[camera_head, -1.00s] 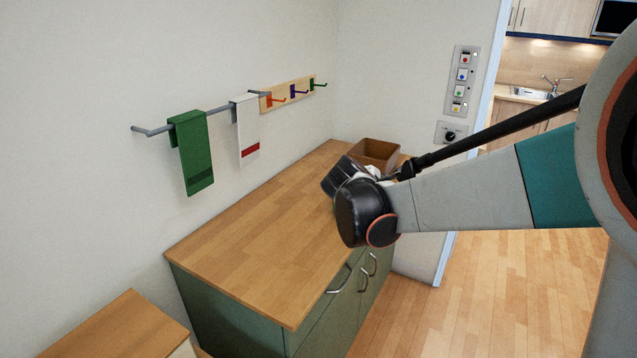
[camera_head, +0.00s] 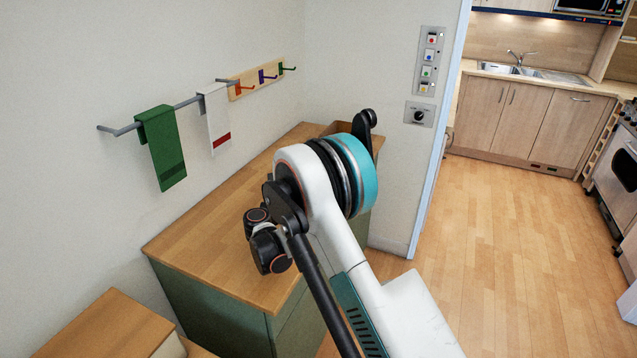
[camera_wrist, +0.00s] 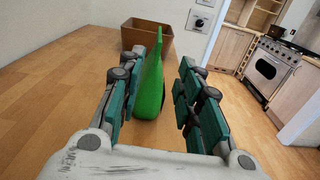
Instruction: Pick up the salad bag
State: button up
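A green, smooth object with a wide base and narrow pointed top, which I take to be the salad bag (camera_wrist: 150,88), stands upright on the wooden counter (camera_wrist: 68,75) in the wrist view. My gripper (camera_wrist: 157,88) is open, with one finger on each side of it in the picture. The bag overlaps the left finger's edge in view, and I cannot tell if they touch. A gap shows between the bag and the right finger. In the head view my arm hides the bag and the gripper's fingers.
A brown open box (camera_wrist: 148,36) stands on the counter beyond the bag; it is partly hidden behind my arm in the head view (camera_head: 312,129). A green towel (camera_head: 162,148) and a white towel (camera_head: 215,118) hang on the wall rail. The counter's left part is clear.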

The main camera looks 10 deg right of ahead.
jog(key=shift+b+x, duration=1.6)
jog(key=shift+x, duration=5.25)
jog(key=shift+a, duration=0.1)
grip_shut()
